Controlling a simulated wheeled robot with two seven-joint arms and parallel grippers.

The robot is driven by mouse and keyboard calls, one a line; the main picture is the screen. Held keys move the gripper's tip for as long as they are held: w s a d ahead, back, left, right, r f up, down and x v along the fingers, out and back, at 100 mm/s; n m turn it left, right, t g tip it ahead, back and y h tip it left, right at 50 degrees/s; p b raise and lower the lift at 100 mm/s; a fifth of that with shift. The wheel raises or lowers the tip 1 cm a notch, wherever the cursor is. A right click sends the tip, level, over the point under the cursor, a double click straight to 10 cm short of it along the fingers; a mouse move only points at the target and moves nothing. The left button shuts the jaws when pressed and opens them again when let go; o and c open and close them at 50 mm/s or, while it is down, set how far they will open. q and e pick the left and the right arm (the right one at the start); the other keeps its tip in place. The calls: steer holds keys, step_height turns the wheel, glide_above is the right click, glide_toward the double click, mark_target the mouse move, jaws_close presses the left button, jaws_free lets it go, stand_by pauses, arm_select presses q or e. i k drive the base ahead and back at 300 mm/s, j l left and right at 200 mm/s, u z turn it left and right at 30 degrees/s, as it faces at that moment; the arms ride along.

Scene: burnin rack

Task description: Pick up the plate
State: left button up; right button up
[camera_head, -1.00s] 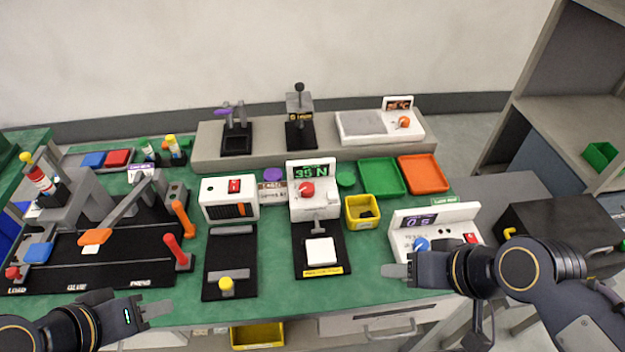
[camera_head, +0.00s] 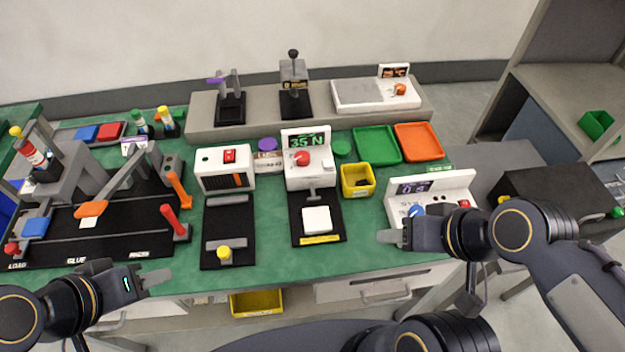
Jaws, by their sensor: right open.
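A white square plate (camera_head: 317,219) lies flat on the black base of the white device with the green "35 N" display. A smaller pale square piece (camera_head: 88,223) lies on the black fixture at the left, by an orange paddle; I cannot tell whether it is a plate too. My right gripper (camera_head: 390,236) is open and empty, right of the white plate and in front of the white meter. My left gripper (camera_head: 157,280) is over the bench's front edge at the lower left, away from both; its finger gap is unclear and I see nothing held.
A yellow bin (camera_head: 357,192), a green tray (camera_head: 376,157) and an orange tray (camera_head: 418,155) stand behind and right of the plate. The white meter (camera_head: 405,191) is partly hidden by my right arm. Bare green bench (camera_head: 365,268) lies right of the plate's base.

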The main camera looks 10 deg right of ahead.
mark_target(316, 220)
steer(key=k+j+u, duration=0.2)
steer(key=k, duration=0.45)
steer(key=l+u, duration=0.15)
steer(key=u, duration=0.25)
steer(key=l+u, duration=0.1)
steer(key=u, duration=0.35)
steer(key=l+u, duration=0.15)
steer(key=u, duration=0.25)
steer(key=l+u, duration=0.1)
steer(key=u, duration=0.3)
steer(key=k+l+u, duration=0.1)
steer(key=u, duration=0.3)
steer(key=k+l, duration=0.35)
steer(key=k+l+u, duration=0.1)
steer(key=k+l, duration=0.2)
steer(key=l, duration=0.3)
